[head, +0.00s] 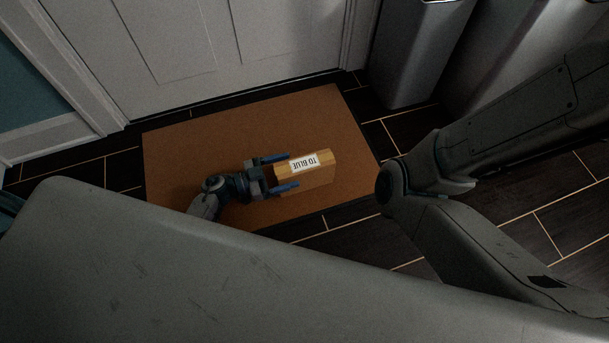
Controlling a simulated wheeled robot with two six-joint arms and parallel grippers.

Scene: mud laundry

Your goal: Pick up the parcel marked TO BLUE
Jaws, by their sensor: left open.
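The parcel marked TO BLUE (318,171) is a small tan box with a white label on top, its text upside down in the head view. It rests on the brown doormat (225,125). My left gripper (289,172) is open, its two blue fingers pointing right at the parcel's left end. One fingertip shows near the far side of that end and the other near the close side. I cannot tell whether they touch it. My right gripper is not in view; only my right arm shows at the right.
A white door (185,50) stands behind the mat. Grey bin-like containers (412,55) stand at the upper right. Dark tiled floor (335,222) surrounds the mat. The mat is clear around the parcel.

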